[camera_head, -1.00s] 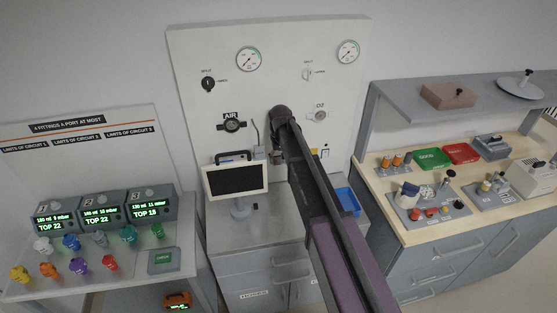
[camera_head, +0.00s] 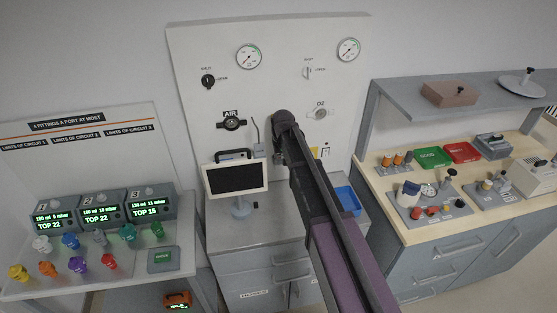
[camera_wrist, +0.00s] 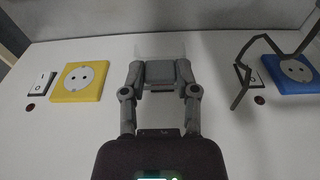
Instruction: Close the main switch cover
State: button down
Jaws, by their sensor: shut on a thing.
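My gripper (camera_wrist: 160,78) is in the middle of the wrist view, close to a white panel. Its two fingers are shut on a grey block-like piece (camera_wrist: 159,71), which looks like the switch cover. I cannot tell how far this piece is swung, and what lies behind it is hidden. In the head view my arm's dark end hides the gripper and most of the spot it works at, low on the white wall panel (camera_head: 200,70).
A monitor (camera_head: 236,178) stands left of my arm.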

notch_tip(320, 180, down, 8)
jog(key=t+y+b, duration=0.4)
jog(key=t+b, duration=1)
jog(key=b, duration=0.9)
jog(key=shift+w+a, duration=0.15)
jog(key=shift+w, duration=0.25)
jog(key=shift+r, duration=0.15)
jog(key=shift+c, duration=2)
grip_release()
jog(key=shift+r, duration=0.1)
jog(key=shift+o, duration=0.2)
